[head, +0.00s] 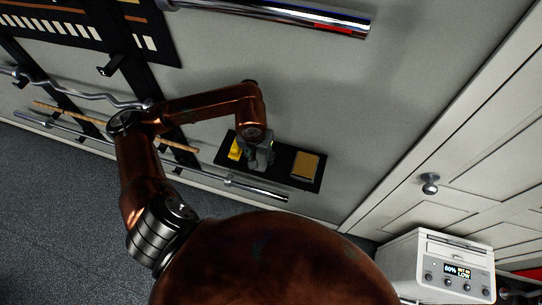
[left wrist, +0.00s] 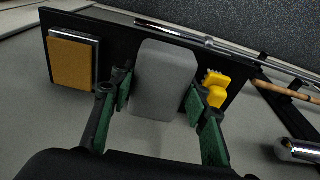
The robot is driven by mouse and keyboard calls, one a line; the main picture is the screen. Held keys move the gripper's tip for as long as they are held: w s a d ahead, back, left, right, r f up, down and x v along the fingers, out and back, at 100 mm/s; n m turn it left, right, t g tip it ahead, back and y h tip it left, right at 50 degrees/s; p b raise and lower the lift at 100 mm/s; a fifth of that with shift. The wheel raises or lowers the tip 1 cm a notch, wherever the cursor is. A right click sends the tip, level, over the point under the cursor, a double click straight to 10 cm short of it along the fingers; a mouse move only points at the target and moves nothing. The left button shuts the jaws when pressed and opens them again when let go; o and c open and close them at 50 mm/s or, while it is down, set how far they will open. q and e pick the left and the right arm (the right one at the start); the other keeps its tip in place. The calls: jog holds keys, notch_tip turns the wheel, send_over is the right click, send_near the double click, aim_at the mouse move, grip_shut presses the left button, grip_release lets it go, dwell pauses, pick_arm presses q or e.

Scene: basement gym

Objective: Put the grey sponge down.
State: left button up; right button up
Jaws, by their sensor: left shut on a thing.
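The grey sponge (left wrist: 165,75) is a rounded light-grey block, upright between the green-padded fingers of my left gripper (left wrist: 158,90), which is shut on it. In the head view my left gripper (head: 257,150) is over the black shelf (head: 283,161), and the sponge is mostly hidden by it. The shelf also shows in the left wrist view (left wrist: 114,45), behind the sponge. I cannot tell whether the sponge touches the shelf. My right gripper is not in view.
On the shelf, a tan block with a silvery edge (head: 305,166) lies to the right of my left gripper and a yellow object (head: 235,150) to its left. A metal bar (head: 258,188) runs along the shelf's near side. A white appliance (head: 440,264) stands at lower right.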

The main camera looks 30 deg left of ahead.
pick_arm(q)
jog(key=w+f, duration=0.5)
jog(key=shift+d+f+p, duration=0.2)
jog(key=shift+d+p, duration=0.15)
jog(key=shift+w+f, duration=0.25)
jog(key=shift+f, duration=0.05)
notch_tip(320, 180, down, 3)
jog(key=shift+w+f+p, duration=0.1)
jog(key=shift+w+p, duration=0.05)
jog(key=shift+p, duration=0.45)
jog(key=shift+f, duration=0.1)
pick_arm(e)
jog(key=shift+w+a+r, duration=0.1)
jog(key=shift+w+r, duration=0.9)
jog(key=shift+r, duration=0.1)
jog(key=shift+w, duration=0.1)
pick_arm(q)
jog(key=shift+f, duration=0.15)
jog(key=shift+f+b, duration=0.3)
jog(key=shift+b, duration=0.3)
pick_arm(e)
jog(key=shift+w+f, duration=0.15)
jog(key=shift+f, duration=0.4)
